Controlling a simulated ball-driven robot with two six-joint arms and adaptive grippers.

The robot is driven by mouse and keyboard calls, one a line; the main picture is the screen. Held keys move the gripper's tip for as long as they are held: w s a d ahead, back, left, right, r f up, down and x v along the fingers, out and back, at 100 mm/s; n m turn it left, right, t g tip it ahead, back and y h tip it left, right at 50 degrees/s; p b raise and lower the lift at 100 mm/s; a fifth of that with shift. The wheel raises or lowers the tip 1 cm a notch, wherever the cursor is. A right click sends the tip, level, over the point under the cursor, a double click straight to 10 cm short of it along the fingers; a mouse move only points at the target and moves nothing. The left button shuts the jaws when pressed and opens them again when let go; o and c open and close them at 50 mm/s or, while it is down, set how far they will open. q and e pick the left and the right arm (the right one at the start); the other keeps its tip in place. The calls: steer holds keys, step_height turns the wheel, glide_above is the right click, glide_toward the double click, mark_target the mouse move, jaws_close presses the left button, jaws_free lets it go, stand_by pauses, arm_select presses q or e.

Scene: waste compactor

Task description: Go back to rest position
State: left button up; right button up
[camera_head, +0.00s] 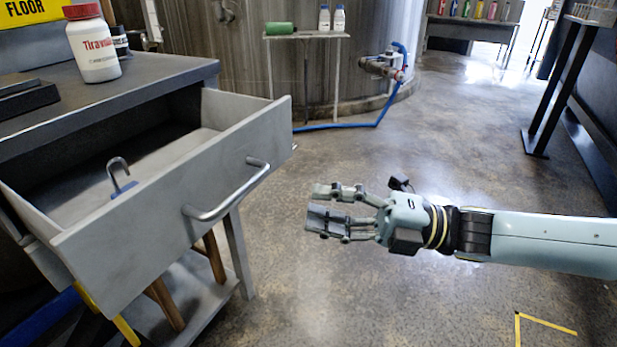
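My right gripper (320,205) reaches in from the right edge, level over bare floor and pointing left. Its two fingers are apart, with nothing seen between them. It is to the right of the grey drawer (170,215) and apart from its metal handle (228,192). The drawer is pulled out from the workbench (110,85). A hook-shaped metal piece with a blue base (120,178) is inside the drawer. My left gripper is not in view.
A white bottle with red lettering (92,45) stands on the workbench. A small table (306,36) with a green bottle and two white bottles stands behind. A blue hose (345,126) lies on the floor. The floor around my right arm is clear.

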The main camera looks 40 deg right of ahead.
steer(key=w+d+f+m+t+h+p, duration=0.15)
steer(key=d+f+m+h+p, duration=0.35)
steer(key=f+m+h, duration=0.6)
steer(key=s+d+f+m+g+h, duration=0.1)
steer(key=s+f+m+g, duration=0.15)
steer(key=f, duration=0.45)
steer(key=s+d+f+m+g+h, duration=0.1)
steer(key=s+f+m, duration=0.25)
steer(key=f, duration=0.35)
steer(key=s+a+f+m+g, duration=0.1)
steer(key=s+f+m+g, duration=0.2)
steer(key=s, duration=0.7)
steer(key=s+a+f+m+g+h+p, duration=0.1)
steer(key=s+a+f+m+g, duration=0.1)
steer(key=s+f+g, duration=0.3)
steer(key=s+a+f+m+g, duration=0.1)
steer(key=s+f+m+g, duration=0.3)
steer(key=s+f, duration=0.4)
steer(key=s+m, duration=0.1)
steer(key=s, duration=0.6)
steer(key=shift+s+a+f+h+p, duration=0.25)
steer(key=shift+h+p, duration=0.05)
steer(key=shift+p, duration=0.1)
